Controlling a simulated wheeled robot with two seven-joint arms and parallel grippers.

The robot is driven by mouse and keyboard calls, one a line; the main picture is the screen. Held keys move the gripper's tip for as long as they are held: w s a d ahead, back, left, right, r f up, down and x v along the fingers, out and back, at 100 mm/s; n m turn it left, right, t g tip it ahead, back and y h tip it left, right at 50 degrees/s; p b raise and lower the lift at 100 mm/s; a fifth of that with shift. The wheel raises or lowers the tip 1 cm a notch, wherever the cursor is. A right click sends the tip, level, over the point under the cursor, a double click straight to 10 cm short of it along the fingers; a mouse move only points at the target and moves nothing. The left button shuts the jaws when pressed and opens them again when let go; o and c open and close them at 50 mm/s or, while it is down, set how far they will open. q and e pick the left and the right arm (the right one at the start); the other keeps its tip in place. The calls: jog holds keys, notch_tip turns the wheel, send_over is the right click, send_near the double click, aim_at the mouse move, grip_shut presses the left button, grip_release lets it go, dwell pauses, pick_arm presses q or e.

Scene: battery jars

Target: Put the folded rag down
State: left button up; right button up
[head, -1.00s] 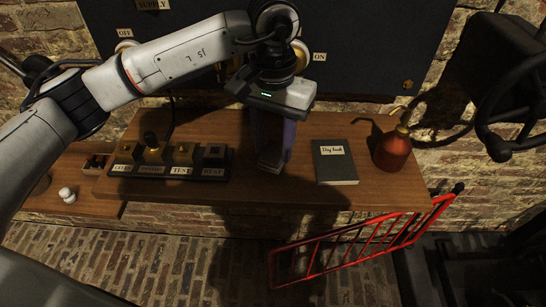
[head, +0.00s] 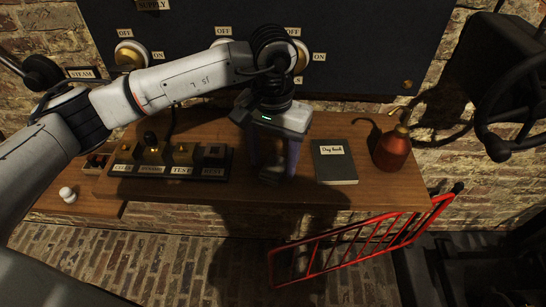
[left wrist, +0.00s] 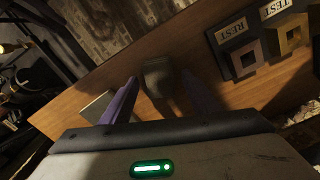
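The folded rag (head: 271,175) is a small dark grey-brown bundle on the wooden bench (head: 330,198), between the test stand and the book. It also shows in the left wrist view (left wrist: 158,78), between the two purple fingers. My left gripper (head: 273,172) points down over it, with one finger on each side. The fingers stand apart, with a gap on both sides of the rag in the left wrist view. The rag appears to rest on the bench, though shadow hides its underside. My right gripper is in neither view.
A dark stand with labelled blocks (head: 182,158) is left of the gripper. A dark book (head: 336,166) and a red-brown oil can (head: 392,150) are to the right. A red rail (head: 350,246) runs below the bench's front edge. A switch panel (head: 370,50) stands behind.

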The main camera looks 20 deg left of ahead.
aim_at(273, 165)
pick_arm(q)
jog(key=shift+r, duration=0.2)
notch_tip(273, 165, up, 12)
jog(key=b, duration=0.1)
dwell(0.3)
dwell(0.4)
